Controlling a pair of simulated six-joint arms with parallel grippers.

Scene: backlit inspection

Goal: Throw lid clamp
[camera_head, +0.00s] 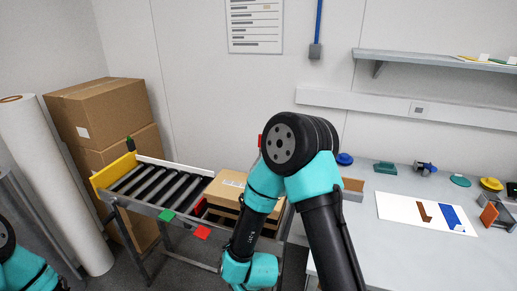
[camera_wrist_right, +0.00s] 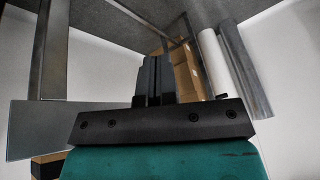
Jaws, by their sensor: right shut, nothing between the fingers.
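I cannot pick out a lid clamp for certain in either view. A small dark and blue device (camera_head: 424,168) stands on the bench behind the white panel, too small to identify. In the right wrist view my right gripper (camera_wrist_right: 153,80) has its two dark fingers together and holds nothing. In the head view my right arm rises in the middle and bends back down; its gripper does not show there. Only a teal and black part of my left arm shows at the bottom left; its gripper is out of view.
A white panel (camera_head: 400,211) with brown and blue pieces lies on the grey bench (camera_head: 400,265). Green and yellow items stand around it. A roller conveyor (camera_head: 155,187) carries a cardboard box (camera_head: 226,189). Stacked cartons (camera_head: 105,115) and a white roll (camera_head: 55,180) stand at left.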

